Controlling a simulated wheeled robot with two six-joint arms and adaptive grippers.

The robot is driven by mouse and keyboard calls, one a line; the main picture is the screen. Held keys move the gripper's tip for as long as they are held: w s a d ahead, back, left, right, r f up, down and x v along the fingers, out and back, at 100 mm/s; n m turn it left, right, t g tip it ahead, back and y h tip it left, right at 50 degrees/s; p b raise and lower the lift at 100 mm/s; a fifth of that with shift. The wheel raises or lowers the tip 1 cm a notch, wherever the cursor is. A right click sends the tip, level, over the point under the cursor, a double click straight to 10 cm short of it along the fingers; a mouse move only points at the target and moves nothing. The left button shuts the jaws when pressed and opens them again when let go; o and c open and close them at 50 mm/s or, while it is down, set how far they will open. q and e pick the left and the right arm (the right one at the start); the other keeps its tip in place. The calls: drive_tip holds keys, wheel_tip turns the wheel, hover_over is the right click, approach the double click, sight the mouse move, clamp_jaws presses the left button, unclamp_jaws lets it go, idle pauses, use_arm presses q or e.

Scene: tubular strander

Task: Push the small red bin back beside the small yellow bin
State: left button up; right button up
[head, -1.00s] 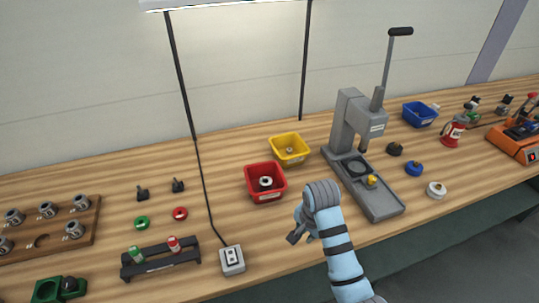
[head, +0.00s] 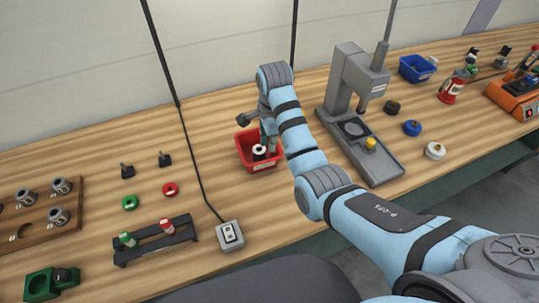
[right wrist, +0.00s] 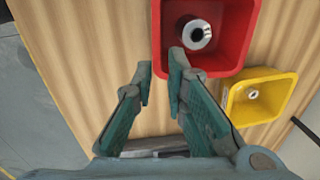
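The small red bin (head: 246,143) stands on the wooden bench and holds a white-and-dark round part (head: 260,152). In the right wrist view the red bin (right wrist: 245,35) fills the upper middle. The small yellow bin (right wrist: 285,88) sits beside it there, at lower right, with a small part inside. My right gripper (head: 261,128) is over the red bin's edge. In the wrist view its fingers (right wrist: 161,75) are apart with nothing gripped; one overlaps the bin's wall, and contact cannot be told. My left gripper is out of view.
A grey lever press (head: 385,160) stands right of the bins. A blue bin (head: 417,69) is farther right. A grey switch box (head: 231,236) with a cable lies in front, left. Bench between the red bin and the black plugs (head: 127,171) is clear.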

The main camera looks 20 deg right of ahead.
sight(269, 169)
drive_tip(key=f+b, duration=0.1)
drive_tip(key=f, duration=0.3)
drive_tip(key=w+f, duration=0.1)
drive_tip(key=f, duration=0.3)
drive_tip(key=f+b, duration=0.1)
drive_tip(key=f, duration=0.3)
drive_tip(key=shift+w+d+f+b, duration=0.1)
drive_tip(key=shift+w+b, duration=0.05)
drive_tip(key=shift+b, duration=0.15)
clamp_jaws()
